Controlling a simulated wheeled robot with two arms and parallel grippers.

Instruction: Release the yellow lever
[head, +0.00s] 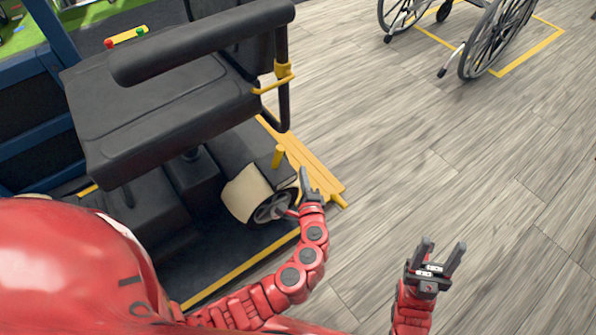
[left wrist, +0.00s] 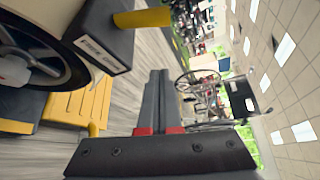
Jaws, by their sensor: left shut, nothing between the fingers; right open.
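The yellow lever (head: 278,156) stands up beside the rear wheel (head: 272,206) of a black scooter (head: 160,95). In the left wrist view the lever (left wrist: 143,18) is a yellow cylinder sticking out of a dark box with a white printed label (left wrist: 100,55). My left gripper (head: 306,175) is shut and empty, just right of the lever and slightly nearer to me. Its closed fingers (left wrist: 158,95) show below the lever in the left wrist view, apart from it. My right gripper (head: 443,244) is open and empty over the floor.
A yellow slatted ramp (head: 310,165) lies behind my left gripper. The scooter's armrest (head: 205,40) and seat overhang left, with a yellow clamp (head: 283,72) on the armrest post. A wheelchair (head: 490,40) stands at upper right. The wooden floor (head: 430,150) between is clear.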

